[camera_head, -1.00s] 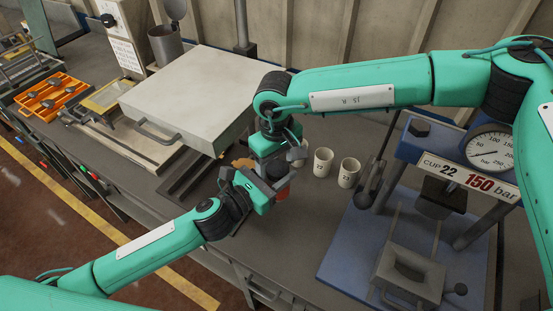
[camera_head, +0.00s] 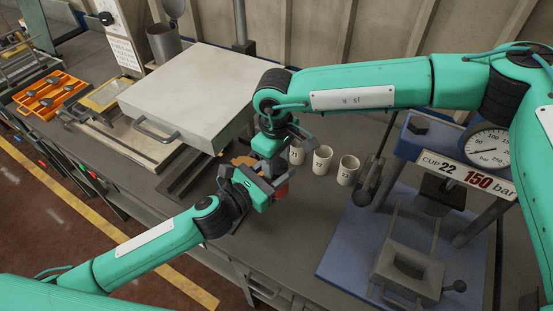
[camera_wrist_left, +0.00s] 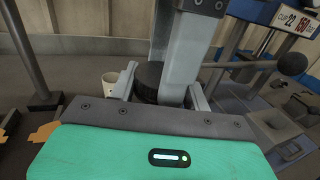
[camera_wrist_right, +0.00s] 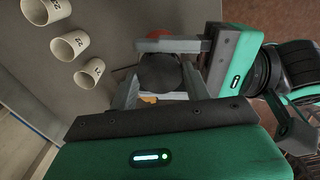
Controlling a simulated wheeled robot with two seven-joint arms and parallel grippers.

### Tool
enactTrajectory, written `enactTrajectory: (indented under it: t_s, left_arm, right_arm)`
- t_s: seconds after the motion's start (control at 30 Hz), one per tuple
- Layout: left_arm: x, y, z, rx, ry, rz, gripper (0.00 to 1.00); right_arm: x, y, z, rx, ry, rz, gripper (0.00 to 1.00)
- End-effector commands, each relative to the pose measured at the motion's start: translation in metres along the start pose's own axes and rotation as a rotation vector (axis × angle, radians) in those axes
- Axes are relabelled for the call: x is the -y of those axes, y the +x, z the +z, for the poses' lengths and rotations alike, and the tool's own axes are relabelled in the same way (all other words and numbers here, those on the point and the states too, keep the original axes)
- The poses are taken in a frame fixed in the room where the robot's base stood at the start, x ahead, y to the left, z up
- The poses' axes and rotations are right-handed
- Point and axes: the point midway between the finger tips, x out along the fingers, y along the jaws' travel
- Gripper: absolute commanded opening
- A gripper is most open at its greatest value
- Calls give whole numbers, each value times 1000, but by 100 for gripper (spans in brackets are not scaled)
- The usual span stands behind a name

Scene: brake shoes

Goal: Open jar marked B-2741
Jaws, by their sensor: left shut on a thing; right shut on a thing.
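The jar (camera_head: 282,190) shows in the head view as a small reddish-orange patch between my two grippers, mostly hidden. Its dark round lid (camera_wrist_right: 163,74) shows in the right wrist view and in part in the left wrist view (camera_wrist_left: 148,80). My left gripper (camera_head: 272,189) is shut on the jar's body from the side. My right gripper (camera_head: 283,165) comes from above and is shut on the lid, with its fingers (camera_wrist_right: 158,80) on either side of it. The lid still sits on the jar as far as I can see. No marking on the jar is readable.
Cups marked 21 (camera_head: 296,155), 22 (camera_head: 322,160) and 23 (camera_head: 347,170) stand just right of the grippers. A blue press (camera_head: 340,250) with a gauge (camera_head: 487,148) is at the right. A grey-lidded box (camera_head: 190,95) stands left. An orange tray (camera_head: 50,95) lies far left.

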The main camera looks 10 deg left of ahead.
Motion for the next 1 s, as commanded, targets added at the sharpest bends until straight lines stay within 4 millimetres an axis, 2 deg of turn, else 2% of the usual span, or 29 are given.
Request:
enactTrajectory:
  t_s: [0.03,0.07,0.17,0.63,0.97,1.0]
  left_arm:
    - [3,1,1,4,-3,-6,0]
    - [3,1,1,4,-3,-6,0]
    - [3,1,1,3,-3,-5,0]
    - [1,0,1,3,-1,-2,0]
    - [1,0,1,2,-1,-2,0]
    - [1,0,1,2,-1,-2,0]
  right_arm:
    - [5,-1,-2,-7,-7,-7,22]
    - [5,-1,-3,-8,-7,-7,51]
    - [5,-1,-2,-6,-6,-6,70]
    - [2,-4,-1,-4,0,-3,71]
    - [2,-42,-1,-4,1,-2,71]
    - [2,-45,-1,-3,1,-2,67]
